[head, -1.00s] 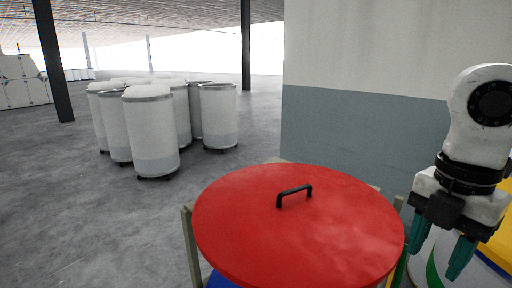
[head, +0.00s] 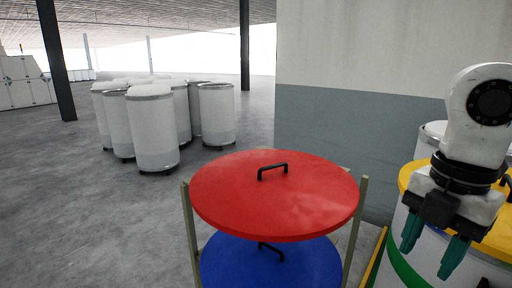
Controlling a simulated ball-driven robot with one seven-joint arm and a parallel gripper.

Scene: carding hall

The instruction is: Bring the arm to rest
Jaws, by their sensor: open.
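My gripper (head: 432,256) hangs at the right of the head view, fingers pointing down. Its two green fingers stand apart with nothing between them. It is in front of a white drum (head: 405,225) with a green band and a yellow lid (head: 407,172), which my arm partly hides. A red round lid (head: 225,198) with a black handle lies to the left of the gripper, on top of a rack (head: 190,235). A blue lid (head: 235,262) with a black handle sits below it in the same rack. The gripper touches neither lid.
A grey and white wall (head: 350,130) stands close behind the rack. Several white cans (head: 153,130) on casters stand at the back left. A dark column (head: 55,65) rises farther left. The floor at the left is clear.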

